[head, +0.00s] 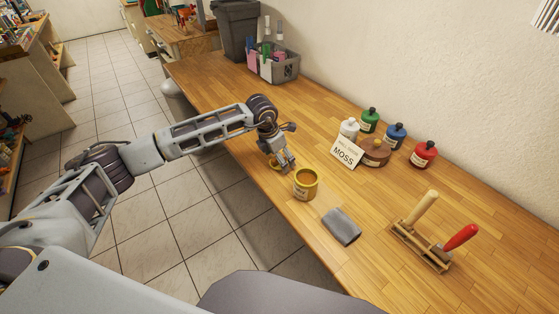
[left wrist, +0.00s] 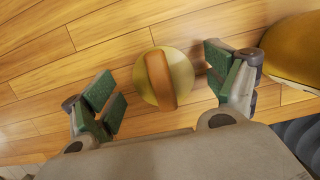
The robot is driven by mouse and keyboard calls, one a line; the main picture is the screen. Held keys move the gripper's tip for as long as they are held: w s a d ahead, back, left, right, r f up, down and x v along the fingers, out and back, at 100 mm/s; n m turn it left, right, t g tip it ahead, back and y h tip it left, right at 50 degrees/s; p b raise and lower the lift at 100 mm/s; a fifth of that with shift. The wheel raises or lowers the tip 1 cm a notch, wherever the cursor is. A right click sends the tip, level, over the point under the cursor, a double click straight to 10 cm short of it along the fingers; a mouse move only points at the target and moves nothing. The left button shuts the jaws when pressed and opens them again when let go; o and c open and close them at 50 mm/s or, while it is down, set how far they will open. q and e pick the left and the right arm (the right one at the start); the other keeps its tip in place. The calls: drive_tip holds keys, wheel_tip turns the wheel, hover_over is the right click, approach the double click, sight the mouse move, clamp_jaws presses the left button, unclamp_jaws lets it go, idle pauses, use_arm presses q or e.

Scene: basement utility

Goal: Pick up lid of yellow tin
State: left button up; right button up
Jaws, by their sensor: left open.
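The yellow tin (head: 306,185) stands upright near the front edge of the wooden bench, its open top showing brown inside. The lid (left wrist: 180,62) is a round yellow disc with a brown bar-shaped handle across it. It lies on the bench beside the tin, and part of it shows in the head view (head: 273,165). My left gripper (head: 284,166) is over the lid, left of the tin. In the left wrist view its green-padded fingers (left wrist: 161,76) are open on either side of the lid, apart from its handle. The tin's side (left wrist: 295,48) shows at upper right there. My right gripper is not in view.
A grey cloth (head: 341,226) lies right of the tin. A MOSS card (head: 346,153), paint bottles (head: 395,136) and a round brown object (head: 376,153) stand behind. A wooden rack (head: 425,248) with two handled tools is at right. A grey caddy (head: 274,65) stands farther back.

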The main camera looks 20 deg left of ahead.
use_arm(q)
drive_tip(key=shift+c, duration=0.7)
drive_tip(key=c, duration=1)
drive_tip(key=shift+r, duration=0.1)
drive_tip(key=shift+r, duration=0.45)
clamp_jaws()
wheel_tip(320, 180, up, 8)
drive_tip(key=shift+f+b, duration=0.2)
drive_tip(key=shift+b, duration=0.65)
drive_tip(key=shift+r, duration=0.7)
